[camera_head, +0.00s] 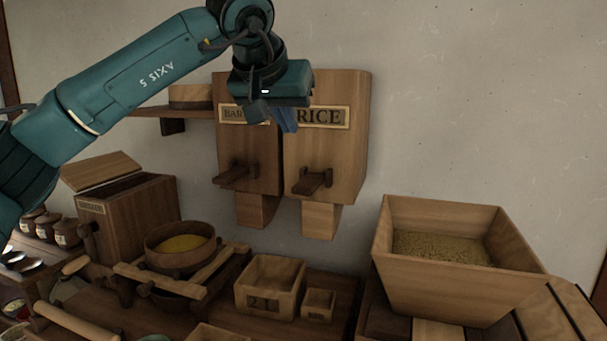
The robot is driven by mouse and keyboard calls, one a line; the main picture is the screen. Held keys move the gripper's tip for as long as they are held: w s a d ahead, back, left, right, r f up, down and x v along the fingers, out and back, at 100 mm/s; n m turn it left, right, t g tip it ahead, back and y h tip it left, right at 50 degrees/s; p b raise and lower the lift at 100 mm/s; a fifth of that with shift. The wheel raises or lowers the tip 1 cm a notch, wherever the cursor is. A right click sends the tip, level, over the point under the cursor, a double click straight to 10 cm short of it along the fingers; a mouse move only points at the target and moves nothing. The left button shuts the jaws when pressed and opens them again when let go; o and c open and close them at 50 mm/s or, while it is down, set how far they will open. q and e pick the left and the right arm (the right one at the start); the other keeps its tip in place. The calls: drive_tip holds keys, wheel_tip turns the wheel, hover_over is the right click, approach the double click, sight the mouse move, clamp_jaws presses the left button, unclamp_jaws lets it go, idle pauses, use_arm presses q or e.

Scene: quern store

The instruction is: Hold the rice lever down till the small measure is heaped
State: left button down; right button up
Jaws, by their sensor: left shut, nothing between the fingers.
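The wooden rice dispenser (350,140) is fixed to the wall, with a RICE label and a dark wooden lever (313,181) on its front. Its spout (320,220) points down over the bench. A small square wooden measure (318,304) stands on the bench below, right of a larger wooden box (268,287). I cannot make out any rice in the small measure. My left gripper (275,115) is shut and empty, in front of the two dispensers' labels and above the rice lever, apart from it. My right gripper is not in view.
A barley-type dispenser (247,150) with its own lever (236,176) adjoins on the left. A large grain-filled wooden hopper (450,280) stands at right. A bowl of yellow meal (180,255) sits on a wooden frame, beside a lidded box (130,220).

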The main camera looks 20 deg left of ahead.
use_arm(q)
hover_over(306, 184)
drive_tip(key=s, duration=0.3)
drive_tip(key=f, duration=0.7)
drive_tip(key=shift+w+f+p, duration=0.2)
drive_tip(key=shift+f+p, duration=0.1)
drive_tip(key=shift+p, duration=0.05)
wheel_tip(306, 184, down, 2)
drive_tip(key=shift+s+f, duration=0.1)
drive_tip(key=shift+f, duration=0.65)
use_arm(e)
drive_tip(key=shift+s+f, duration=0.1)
